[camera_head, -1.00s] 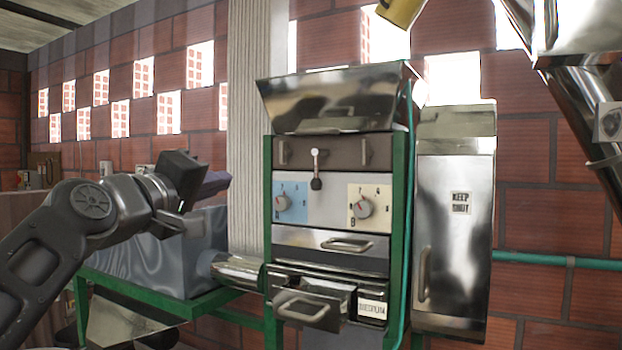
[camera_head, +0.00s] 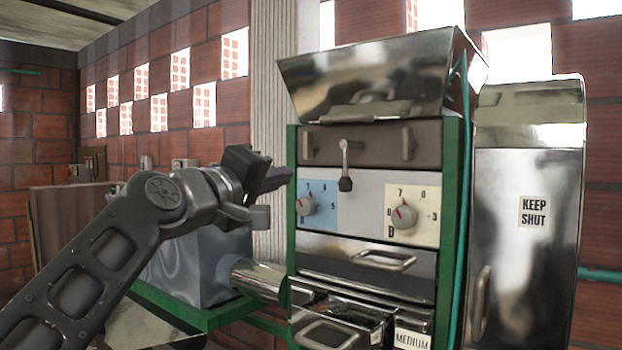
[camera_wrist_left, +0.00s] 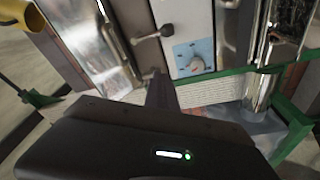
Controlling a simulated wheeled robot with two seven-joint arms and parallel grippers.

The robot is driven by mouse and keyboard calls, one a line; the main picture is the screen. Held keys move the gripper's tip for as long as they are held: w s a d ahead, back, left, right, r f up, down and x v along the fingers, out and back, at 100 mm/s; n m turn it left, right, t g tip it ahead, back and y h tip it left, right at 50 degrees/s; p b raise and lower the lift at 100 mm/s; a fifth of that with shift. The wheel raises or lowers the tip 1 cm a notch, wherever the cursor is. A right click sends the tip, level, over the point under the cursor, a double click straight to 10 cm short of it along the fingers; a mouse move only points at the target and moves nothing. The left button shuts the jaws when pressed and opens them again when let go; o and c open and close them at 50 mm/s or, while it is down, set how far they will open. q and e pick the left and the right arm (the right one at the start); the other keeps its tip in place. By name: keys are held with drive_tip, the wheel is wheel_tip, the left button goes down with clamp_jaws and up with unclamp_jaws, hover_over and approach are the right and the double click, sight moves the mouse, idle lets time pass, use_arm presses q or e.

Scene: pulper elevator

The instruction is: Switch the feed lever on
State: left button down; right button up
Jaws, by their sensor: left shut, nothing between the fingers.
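The feed lever (camera_head: 345,166) is a small metal rod with a dark knob at its lower end, hanging down on the front of the green-framed machine above and between two dials. It also shows in the left wrist view (camera_wrist_left: 153,34). My left gripper (camera_head: 281,176) is shut and empty, to the left of the lever and apart from it, at about the height of the lever's knob. In the left wrist view its dark fingers (camera_wrist_left: 160,84) point toward the machine front. My right gripper is in neither view.
A blue-plate dial (camera_head: 306,206) and a cream-plate dial (camera_head: 403,215) flank the lever below. Drawers with handles (camera_head: 383,260) lie under them. A steel cabinet marked KEEP SHUT (camera_head: 527,260) stands to the right. A metal hopper (camera_head: 375,80) tops the machine.

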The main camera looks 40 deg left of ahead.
use_arm(q)
drive_tip(key=w+d+p, duration=0.1)
drive_tip(key=w+p, duration=0.3)
drive_tip(key=w, duration=0.7)
drive_tip(key=shift+w+d+f, duration=0.15)
drive_tip(key=shift+d+f, duration=0.05)
drive_tip(key=shift+f, duration=0.25)
